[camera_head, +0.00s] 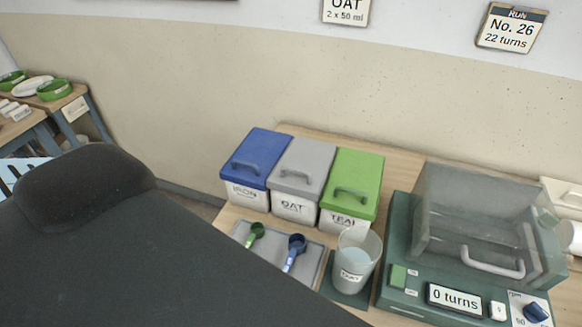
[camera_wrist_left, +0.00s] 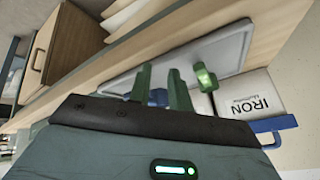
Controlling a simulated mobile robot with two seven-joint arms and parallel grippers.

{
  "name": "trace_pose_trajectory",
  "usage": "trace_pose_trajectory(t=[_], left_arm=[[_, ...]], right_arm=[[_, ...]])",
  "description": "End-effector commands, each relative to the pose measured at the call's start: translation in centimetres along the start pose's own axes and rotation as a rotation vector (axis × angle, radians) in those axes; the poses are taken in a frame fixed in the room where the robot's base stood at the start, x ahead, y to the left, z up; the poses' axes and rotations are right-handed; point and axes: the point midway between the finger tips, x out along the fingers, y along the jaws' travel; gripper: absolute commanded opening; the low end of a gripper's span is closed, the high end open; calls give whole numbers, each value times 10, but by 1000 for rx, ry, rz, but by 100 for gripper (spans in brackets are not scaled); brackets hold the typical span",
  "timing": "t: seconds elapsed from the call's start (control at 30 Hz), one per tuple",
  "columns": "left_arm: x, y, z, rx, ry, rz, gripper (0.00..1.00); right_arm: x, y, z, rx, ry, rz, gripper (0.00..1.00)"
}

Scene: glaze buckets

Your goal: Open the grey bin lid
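The grey lid (camera_head: 304,160) lies shut on the white bin labelled OAT (camera_head: 294,207), between the blue-lidded and green-lidded bins. Its grey handle (camera_head: 295,175) is on top near the front edge. My left gripper (camera_wrist_left: 160,82) shows in the left wrist view with its two green fingers apart and nothing visibly held. It is beside the tray, away from the grey handle. In the head view the gripper is out of sight; a dark part of my arm fills the lower left. My right gripper is in neither view.
The blue-lidded IRON bin (camera_head: 248,194) and green-lidded bin (camera_head: 351,187) flank the grey one. In front are a tray (camera_head: 312,258) with green (camera_head: 255,234) and blue (camera_head: 295,250) scoops, and a translucent cup (camera_head: 356,258). A green machine (camera_head: 462,235) stands right.

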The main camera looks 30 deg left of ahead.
Motion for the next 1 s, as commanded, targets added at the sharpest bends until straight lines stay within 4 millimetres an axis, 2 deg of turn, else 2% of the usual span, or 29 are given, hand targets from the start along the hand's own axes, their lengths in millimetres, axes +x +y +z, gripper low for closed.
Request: trace_pose_trajectory(t=[0.17, 0.3, 0.47, 0.6, 0.8, 1.0], left_arm=[[6, -41, -28, 201, 150, -65, 20], [7, -81, -61, 416, 318, -129, 20], [-6, -124, -102, 666, 515, -199, 20], [-25, -153, -133, 858, 661, -251, 20], [-50, -176, -160, 1030, 797, -294, 20], [-58, -181, -168, 1075, 837, -305, 20]], right_arm=[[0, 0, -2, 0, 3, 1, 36], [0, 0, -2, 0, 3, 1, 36], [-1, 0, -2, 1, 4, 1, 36], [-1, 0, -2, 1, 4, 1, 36], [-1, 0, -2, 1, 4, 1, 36], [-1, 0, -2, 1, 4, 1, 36]])
